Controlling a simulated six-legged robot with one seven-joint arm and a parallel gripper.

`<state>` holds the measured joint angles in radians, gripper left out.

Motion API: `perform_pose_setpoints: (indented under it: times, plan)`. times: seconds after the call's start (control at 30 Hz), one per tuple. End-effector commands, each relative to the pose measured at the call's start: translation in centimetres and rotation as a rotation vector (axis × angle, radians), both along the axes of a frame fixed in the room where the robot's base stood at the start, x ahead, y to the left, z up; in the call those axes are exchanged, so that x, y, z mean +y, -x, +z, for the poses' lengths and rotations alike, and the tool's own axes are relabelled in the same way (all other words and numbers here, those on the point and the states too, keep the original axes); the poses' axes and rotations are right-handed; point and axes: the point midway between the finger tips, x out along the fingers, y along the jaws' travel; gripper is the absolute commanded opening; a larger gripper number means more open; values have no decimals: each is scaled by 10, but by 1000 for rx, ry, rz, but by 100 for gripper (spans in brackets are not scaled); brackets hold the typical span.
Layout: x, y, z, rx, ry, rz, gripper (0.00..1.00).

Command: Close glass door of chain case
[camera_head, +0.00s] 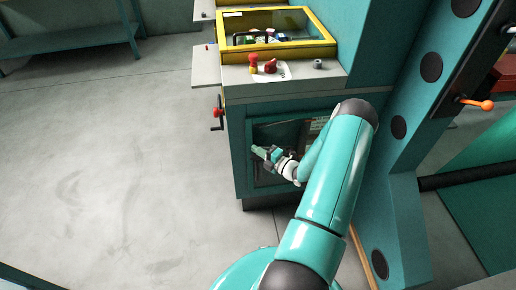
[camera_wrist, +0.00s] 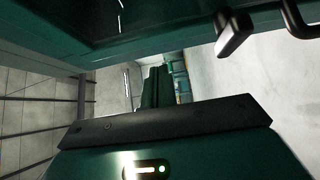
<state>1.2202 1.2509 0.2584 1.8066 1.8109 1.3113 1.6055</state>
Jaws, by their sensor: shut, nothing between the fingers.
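The chain case is the teal cabinet (camera_head: 238,135) in the middle of the head view. Its low front has a dark glass door (camera_head: 290,132) in a teal frame, partly hidden behind my arm. The glass looks flush or nearly flush with the front; I cannot tell if a gap is left. My gripper (camera_head: 258,151) is in front of the glass near its left side, shut and empty. In the wrist view my shut fingers (camera_wrist: 155,86) point away below a dark teal panel edge. I cannot tell whether they touch the door.
A black crank with a red knob (camera_head: 217,113) sticks out from the cabinet's left side. A yellow-framed glass-topped box (camera_head: 275,45) and red buttons (camera_head: 270,66) are on top. A teal post (camera_head: 400,120) stands close at the right. The grey floor (camera_head: 110,150) at the left is clear.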

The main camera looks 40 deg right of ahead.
Motion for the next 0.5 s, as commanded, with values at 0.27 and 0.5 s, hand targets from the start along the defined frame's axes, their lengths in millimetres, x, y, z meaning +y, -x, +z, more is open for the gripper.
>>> perform_pose_setpoints:
  times: [0.27,0.5]
  plan:
    - [-13,52,-1,2,-1,-2,0]
    - [-20,87,-1,1,-2,0,0]
